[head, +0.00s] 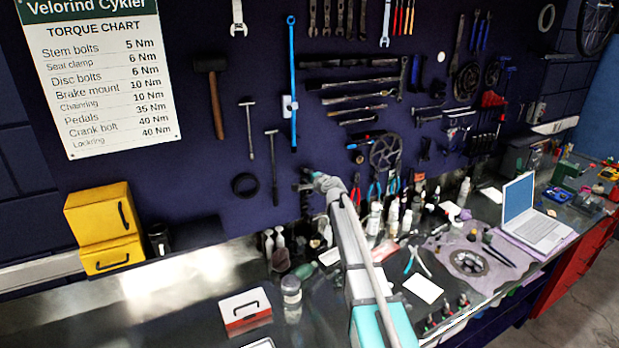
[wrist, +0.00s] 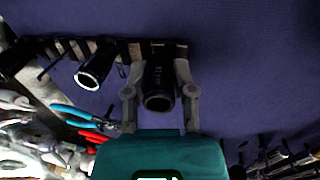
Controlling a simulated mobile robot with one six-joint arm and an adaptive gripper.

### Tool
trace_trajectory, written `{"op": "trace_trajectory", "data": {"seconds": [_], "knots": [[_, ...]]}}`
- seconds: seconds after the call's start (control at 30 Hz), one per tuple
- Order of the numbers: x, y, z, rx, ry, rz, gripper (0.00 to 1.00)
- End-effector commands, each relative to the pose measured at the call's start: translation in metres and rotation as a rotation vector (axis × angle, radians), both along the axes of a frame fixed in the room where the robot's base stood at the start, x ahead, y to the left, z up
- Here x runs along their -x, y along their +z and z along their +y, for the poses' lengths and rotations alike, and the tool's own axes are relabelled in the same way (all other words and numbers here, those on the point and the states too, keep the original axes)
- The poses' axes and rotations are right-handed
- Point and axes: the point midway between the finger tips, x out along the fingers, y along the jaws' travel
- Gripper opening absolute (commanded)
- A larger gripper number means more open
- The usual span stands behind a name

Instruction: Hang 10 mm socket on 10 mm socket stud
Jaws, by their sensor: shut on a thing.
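My gripper (wrist: 158,74) is shut on a dark cylindrical socket (wrist: 158,88), with one finger on each side of it. The socket's open end faces the wrist camera, and small pale marking shows on its side, too blurred to read surely. Behind it a dark rail with studs (wrist: 112,48) runs across the wall. The socket's far end is right at the rail; I cannot tell whether it is on a stud or just in front of one. The stud behind it is hidden. In the head view my gripper (head: 306,184) is at the wall, and the socket cannot be made out.
Another dark socket with a bright rim (wrist: 95,68) hangs on the rail to the left. Below it are blue-handled (wrist: 72,112) and red-handled pliers (wrist: 95,135). In the head view, bottles (head: 375,215) stand on the bench below, and a black ring (head: 245,185) hangs to the left.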

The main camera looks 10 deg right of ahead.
Motion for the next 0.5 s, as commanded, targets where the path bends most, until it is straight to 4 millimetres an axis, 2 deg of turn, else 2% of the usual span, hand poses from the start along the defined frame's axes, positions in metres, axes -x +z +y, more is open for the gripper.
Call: {"op": "trace_trajectory", "data": {"seconds": [0.17, 0.2, 0.4, 0.5], "knots": [[-0.0001, -0.001, 0.0006, 0.002, 0.003, 0.002, 0.0], [-0.0001, -0.001, 0.0006, 0.002, 0.003, 0.002, 0.36], [-0.0001, -0.0007, 0.0001, 0.001, 0.002, 0.002, 0.73], [0.0001, -0.0005, -0.0001, 0.001, 0.001, 0.001, 0.74]]}}
